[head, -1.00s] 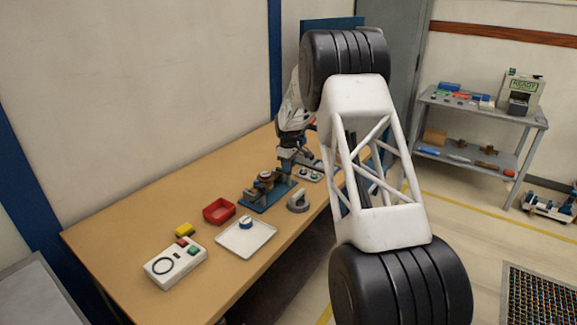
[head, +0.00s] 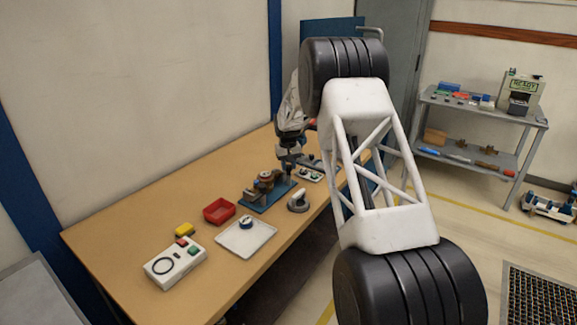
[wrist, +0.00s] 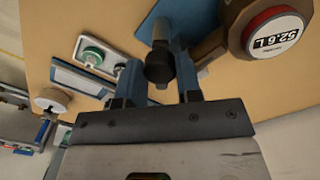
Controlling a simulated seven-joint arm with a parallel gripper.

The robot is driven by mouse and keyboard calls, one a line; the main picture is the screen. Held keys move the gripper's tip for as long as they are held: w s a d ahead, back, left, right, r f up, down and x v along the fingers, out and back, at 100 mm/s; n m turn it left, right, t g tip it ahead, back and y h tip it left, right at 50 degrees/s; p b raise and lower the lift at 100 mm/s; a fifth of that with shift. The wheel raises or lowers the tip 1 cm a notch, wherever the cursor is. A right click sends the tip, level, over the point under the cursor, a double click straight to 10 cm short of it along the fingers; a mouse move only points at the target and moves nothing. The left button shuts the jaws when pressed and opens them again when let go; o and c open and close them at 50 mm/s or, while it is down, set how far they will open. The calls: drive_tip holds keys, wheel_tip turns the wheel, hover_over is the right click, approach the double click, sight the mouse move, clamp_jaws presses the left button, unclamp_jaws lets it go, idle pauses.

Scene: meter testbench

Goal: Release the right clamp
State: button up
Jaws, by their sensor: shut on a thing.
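The meter (wrist: 240,30), brown with a red-ringed display reading 52.6 L, sits on a blue fixture (wrist: 175,40) at the top right of the wrist view. The clamp's black knob (wrist: 159,66) stands beside the meter, between my two blue fingers. My gripper (wrist: 159,85) is shut on this knob; the contact faces are partly hidden. In the head view the blue fixture (head: 258,204) with the meter (head: 264,179) is on the bench, and my gripper (head: 290,160) is at its far right end, too small there for detail.
The wooden bench (head: 150,230) also holds a red bin (head: 219,211), a white tray (head: 247,241), a grey ring-shaped item (head: 298,201) and a white control box (head: 174,264). In the wrist view a light tray with green round parts (wrist: 92,55) lies left of my fingers.

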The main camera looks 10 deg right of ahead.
sight(288, 165)
drive_tip(key=m, duration=0.4)
drive_tip(key=shift+r+m, duration=0.1)
drive_tip(key=shift+m, duration=1.9)
drive_tip(key=o, duration=0.9)
drive_tip(key=shift+o, duration=0.2)
drive_tip(key=shift+w+r, duration=0.1)
drive_tip(key=shift+r, duration=3.75)
